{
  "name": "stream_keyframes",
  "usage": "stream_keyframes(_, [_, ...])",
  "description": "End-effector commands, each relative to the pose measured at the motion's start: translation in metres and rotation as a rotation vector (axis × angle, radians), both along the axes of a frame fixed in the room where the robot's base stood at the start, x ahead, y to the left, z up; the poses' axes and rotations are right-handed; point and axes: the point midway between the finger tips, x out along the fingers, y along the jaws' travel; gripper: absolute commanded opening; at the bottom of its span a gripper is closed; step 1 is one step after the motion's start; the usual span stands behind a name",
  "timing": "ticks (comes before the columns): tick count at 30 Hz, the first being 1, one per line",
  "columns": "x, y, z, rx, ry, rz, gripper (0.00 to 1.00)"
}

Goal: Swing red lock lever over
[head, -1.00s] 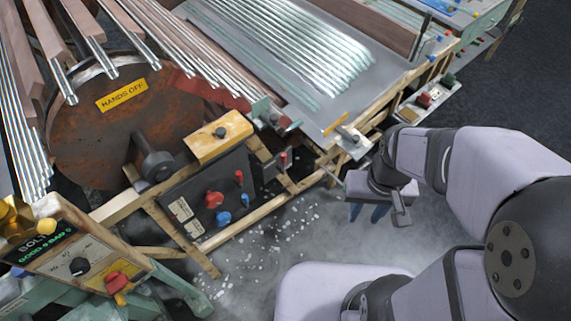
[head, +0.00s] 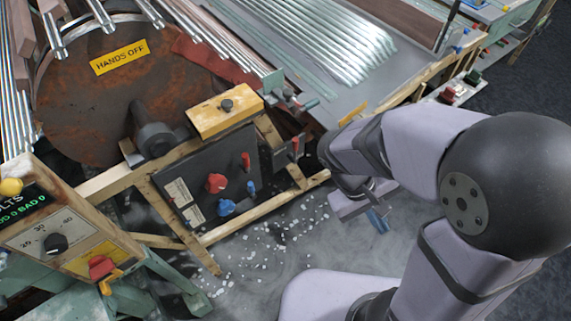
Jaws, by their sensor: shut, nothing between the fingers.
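A black control panel (head: 207,165) carries a small upright red lever (head: 246,161) near its upper right. A second upright red lever (head: 295,146) stands on a small dark plate to the right of the panel. I cannot tell from the view which one is the lock lever. My gripper (head: 378,219), with blue fingers, hangs below my wrist over the floor, to the right of and lower in the picture than both levers. It is shut and empty, apart from both levers. My arm hides part of the wooden frame behind it.
The panel also has a red knob (head: 216,182), a blue knob (head: 226,207) and a blue lever (head: 251,187). A yellow box (head: 224,112) sits above it. A rusty drum (head: 75,110) stands left. Floor between panel and gripper is free except for white bits.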

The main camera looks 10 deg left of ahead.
Motion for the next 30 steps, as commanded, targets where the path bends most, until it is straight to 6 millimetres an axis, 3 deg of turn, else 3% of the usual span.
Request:
stream_keyframes(1, [0.007, 0.003, -0.021, -0.058, -0.006, 0.059, 0.0])
stream_keyframes(5, [0.03, 0.01, -0.038, -0.205, -0.058, 0.19, 0.0])
stream_keyframes(11, [0.07, 0.042, -0.058, -0.404, -0.212, 0.402, 0.0])
stream_keyframes(17, [0.105, 0.106, -0.075, -0.543, -0.447, 0.623, 0.0])
stream_keyframes(21, [0.117, 0.164, -0.084, -0.591, -0.641, 0.77, 0.0])
stream_keyframes(27, [0.112, 0.239, -0.092, -0.591, -0.885, 0.933, 0.0])
stream_keyframes(30, [0.106, 0.266, -0.093, -0.576, -0.971, 0.986, 0.0])
